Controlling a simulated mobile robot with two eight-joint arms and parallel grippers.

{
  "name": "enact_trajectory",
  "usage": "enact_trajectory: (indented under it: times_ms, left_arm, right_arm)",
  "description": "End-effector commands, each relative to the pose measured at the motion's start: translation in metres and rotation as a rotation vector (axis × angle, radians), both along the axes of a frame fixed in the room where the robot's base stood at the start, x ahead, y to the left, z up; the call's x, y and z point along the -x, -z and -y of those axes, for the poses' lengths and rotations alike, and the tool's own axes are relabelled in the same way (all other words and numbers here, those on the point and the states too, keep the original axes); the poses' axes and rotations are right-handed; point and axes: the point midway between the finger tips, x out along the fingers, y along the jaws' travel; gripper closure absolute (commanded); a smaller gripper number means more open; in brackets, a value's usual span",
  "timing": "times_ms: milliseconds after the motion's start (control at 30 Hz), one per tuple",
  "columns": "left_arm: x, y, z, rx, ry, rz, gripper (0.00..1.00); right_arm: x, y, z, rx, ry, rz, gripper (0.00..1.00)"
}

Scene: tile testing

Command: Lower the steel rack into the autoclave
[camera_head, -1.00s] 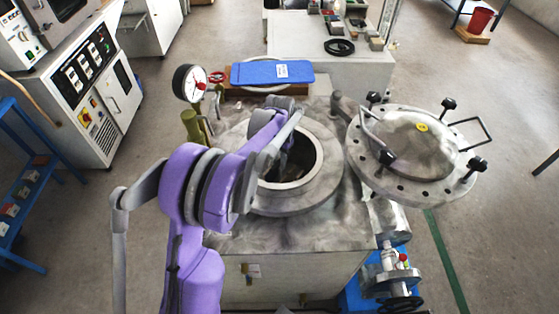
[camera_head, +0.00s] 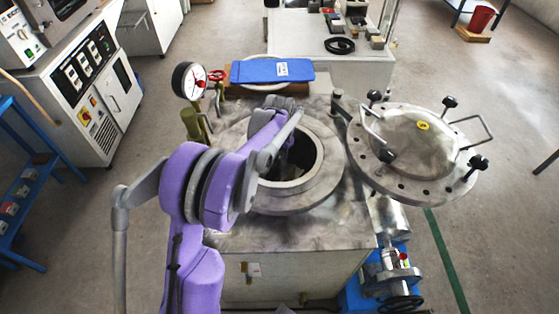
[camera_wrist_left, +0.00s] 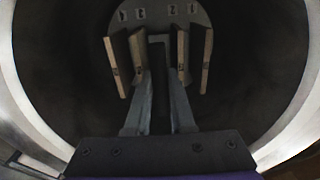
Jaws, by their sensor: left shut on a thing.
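The autoclave (camera_head: 322,188) stands open, its round mouth facing up. My left arm reaches over the mouth from the left, and its wrist hides part of the opening. In the left wrist view my left gripper (camera_wrist_left: 160,78) is shut on the upright handle of the steel rack (camera_wrist_left: 202,14). The rack has a round plate with numbers and several thin tiles (camera_wrist_left: 202,62) standing on both sides of the handle. The rack is inside the dark mouth, with the pale rim around it. Whether it touches the bottom cannot be seen. My right gripper is not in view.
The round lid (camera_head: 408,140) with several clamp knobs is swung aside to the right. A pressure gauge (camera_head: 188,80) stands at the left behind the mouth. A valve (camera_head: 390,276) sits at the lower right.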

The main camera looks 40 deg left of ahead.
Motion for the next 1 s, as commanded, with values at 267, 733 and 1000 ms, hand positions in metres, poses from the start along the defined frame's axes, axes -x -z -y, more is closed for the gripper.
enact_trajectory:
  times_ms: [267,733,1000]
  left_arm:
    - [-0.0001,0.0013,0.0000,0.000,0.000,0.000,1.00]
    - [0.0000,0.0016,0.0000,0.000,0.000,0.000,0.43]
    - [-0.0003,-0.0005,0.0000,0.000,0.000,0.000,0.43]
  right_arm:
    - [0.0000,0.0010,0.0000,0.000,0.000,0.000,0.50]
    - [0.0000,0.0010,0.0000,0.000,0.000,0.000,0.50]
    - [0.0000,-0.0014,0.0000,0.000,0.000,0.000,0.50]
